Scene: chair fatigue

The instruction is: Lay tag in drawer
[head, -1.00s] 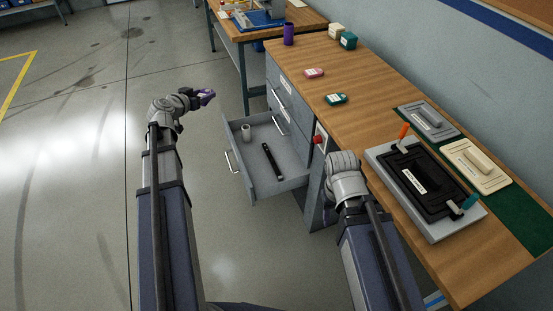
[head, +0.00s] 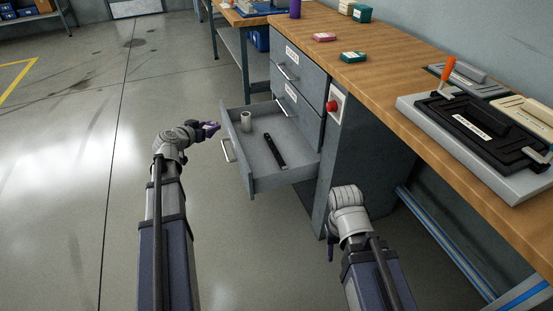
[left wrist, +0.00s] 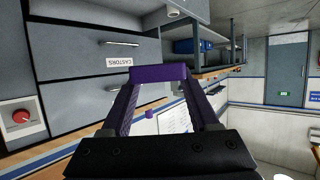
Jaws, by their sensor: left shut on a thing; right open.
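The wooden bench top (head: 400,80) carries a black press plate (head: 480,125) with an orange handle, and pink (head: 324,37) and green (head: 353,57) items. The floor to the left is clear.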

